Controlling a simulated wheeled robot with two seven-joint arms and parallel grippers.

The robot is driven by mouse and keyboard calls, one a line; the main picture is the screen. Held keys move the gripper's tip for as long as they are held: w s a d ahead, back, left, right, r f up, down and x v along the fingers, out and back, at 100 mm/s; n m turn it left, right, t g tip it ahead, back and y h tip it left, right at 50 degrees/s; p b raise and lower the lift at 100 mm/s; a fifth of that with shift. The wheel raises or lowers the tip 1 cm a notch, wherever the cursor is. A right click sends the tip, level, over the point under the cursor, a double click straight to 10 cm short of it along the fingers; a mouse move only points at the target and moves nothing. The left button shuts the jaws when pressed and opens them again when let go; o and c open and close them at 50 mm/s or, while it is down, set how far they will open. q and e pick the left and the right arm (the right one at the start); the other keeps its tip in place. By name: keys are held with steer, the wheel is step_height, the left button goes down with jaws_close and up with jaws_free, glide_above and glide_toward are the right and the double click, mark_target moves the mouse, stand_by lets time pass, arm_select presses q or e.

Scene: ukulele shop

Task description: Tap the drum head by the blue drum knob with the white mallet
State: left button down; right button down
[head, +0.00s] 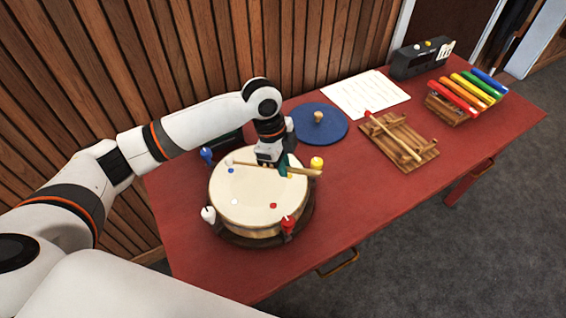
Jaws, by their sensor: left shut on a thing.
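The drum (250,195) stands on the red table, its pale head facing up with small coloured dots on it. The blue drum knob (206,154) is at its far left rim, with a blue dot (231,170) on the head near it. My left gripper (284,167) is over the far right part of the head, shut on the wooden handle of the white mallet (255,165). The mallet lies almost level, its pale tip pointing left, close to the blue dot. I cannot tell whether the tip touches the head. My right gripper is out of view.
Yellow (317,163), white (208,214) and red (288,223) knobs stand around the rim. Right of the drum are a blue disc (330,132), a paper sheet (365,95), a wooden rack (420,157) with a red-tipped mallet, a coloured-bar instrument (468,92) and a dark box (420,62).

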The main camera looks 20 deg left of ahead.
arm_select(q)
steer(key=shift+f, duration=0.15)
steer(key=shift+a+b+x, duration=0.15)
steer(key=shift+x, duration=0.5)
steer(key=shift+a+b+x, duration=0.15)
steer(key=shift+x, duration=0.5)
steer(key=p+v, duration=0.3)
steer(key=d+p+v, duration=0.1)
steer(key=p+v, duration=0.2)
steer(key=p, duration=0.1)
steer(key=shift+d+p, duration=0.2)
steer(key=shift+p, duration=0.1)
